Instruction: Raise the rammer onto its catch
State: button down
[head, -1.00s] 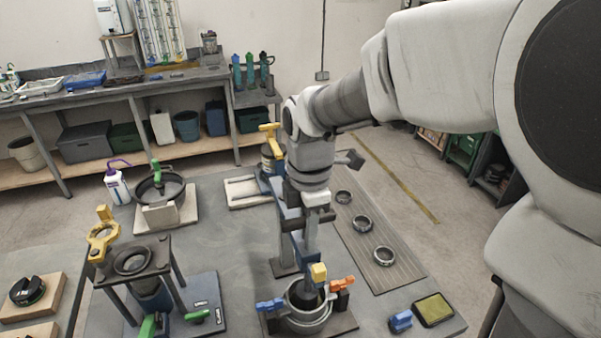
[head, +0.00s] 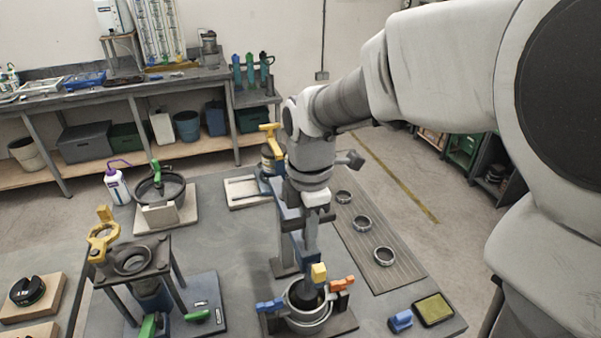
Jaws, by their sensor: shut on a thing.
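The rammer stand is in the lower middle of the head view, largely behind my arm. A yellow block (head: 319,272), which looks like the rammer's grip, stands over a grey ring-shaped mould (head: 308,317). A dark part, perhaps the rammer's foot, sits inside the mould's mouth. My gripper (head: 317,262) points down and is shut on the yellow block, with the fingertips hard to make out. A blue upright (head: 287,222) stands just behind and left of my gripper. I cannot make out the catch.
A blue handle (head: 269,304) and an orange handle (head: 341,284) flank the mould. A dark stand with a yellow ring-shaped handle (head: 102,240) is at left. Several metal rings lie on a ribbed mat (head: 372,231) at right. A blue block (head: 400,321) lies at front right.

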notch_tip(320, 180, up, 9)
jog(key=p, duration=0.5)
jog(key=shift+w+f+p, duration=0.15)
jog(key=shift+p, duration=0.25)
jog(key=c, duration=0.8)
grip_release()
jog(key=shift+o, duration=0.2)
notch_tip(320, 180, up, 17)
jog(key=s+d+f+m+t+b, duration=0.1)
jog(key=s+d+f+m, duration=0.4)
jog(key=m, duration=0.5)
jog(key=s+d+f+m+t+b, duration=0.2)
jog(key=s+d+f+m+t, duration=0.2)
jog(key=s+f+m, duration=0.3)
notch_tip(320, 180, down, 3)
jog(key=d+m, duration=0.1)
jog(key=m, duration=0.3)
jog(key=shift+s+d+t+b, duration=0.3)
jog(key=shift+s, duration=0.05)
